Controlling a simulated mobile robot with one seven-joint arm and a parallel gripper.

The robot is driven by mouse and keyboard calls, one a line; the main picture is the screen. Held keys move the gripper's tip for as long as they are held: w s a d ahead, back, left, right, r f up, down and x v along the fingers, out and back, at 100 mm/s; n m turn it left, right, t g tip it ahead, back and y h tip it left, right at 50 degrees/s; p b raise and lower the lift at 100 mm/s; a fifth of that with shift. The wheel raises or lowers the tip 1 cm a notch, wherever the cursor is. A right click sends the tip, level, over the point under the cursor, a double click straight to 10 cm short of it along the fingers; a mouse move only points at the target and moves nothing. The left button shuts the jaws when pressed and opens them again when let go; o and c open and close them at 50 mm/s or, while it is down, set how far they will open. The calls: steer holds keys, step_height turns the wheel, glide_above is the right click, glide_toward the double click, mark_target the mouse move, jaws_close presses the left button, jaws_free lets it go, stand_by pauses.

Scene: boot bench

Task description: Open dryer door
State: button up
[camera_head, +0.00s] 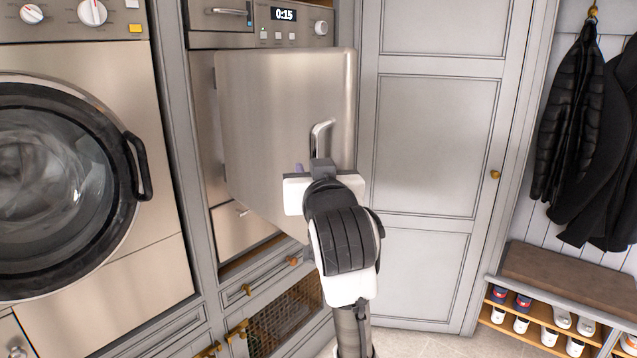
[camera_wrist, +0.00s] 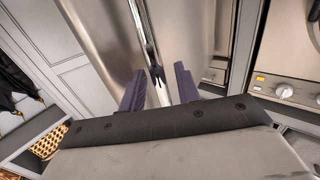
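The steel dryer door (camera_head: 265,120) stands swung partly outward from the front of the unit with the 0:15 display (camera_head: 284,15). Its free right side is toward me. An upright metal handle (camera_head: 318,137) is near that right side. My gripper (camera_head: 309,170) is at the handle's lower part. In the wrist view, my gripper's two purple fingers (camera_wrist: 159,82) are spread apart, with the handle (camera_wrist: 157,73) between them and a visible gap on its sides. The gripper and wrist hide the door's lower right corner, and the inside of the unit is not visible.
A front-loading machine with a round glass door (camera_head: 55,185) stands at left. A tall grey cabinet door (camera_head: 435,140) is right of the dryer door. Drawers with brass knobs (camera_head: 247,289) are below. A shoe bench (camera_head: 560,280) and hanging coats (camera_head: 572,130) are at far right.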

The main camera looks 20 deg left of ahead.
steer(key=b+v, duration=0.4)
steer(key=v, duration=0.9)
steer(key=shift+s+b, duration=0.2)
steer(key=shift+b, duration=0.1)
steer(key=shift+d, duration=0.1)
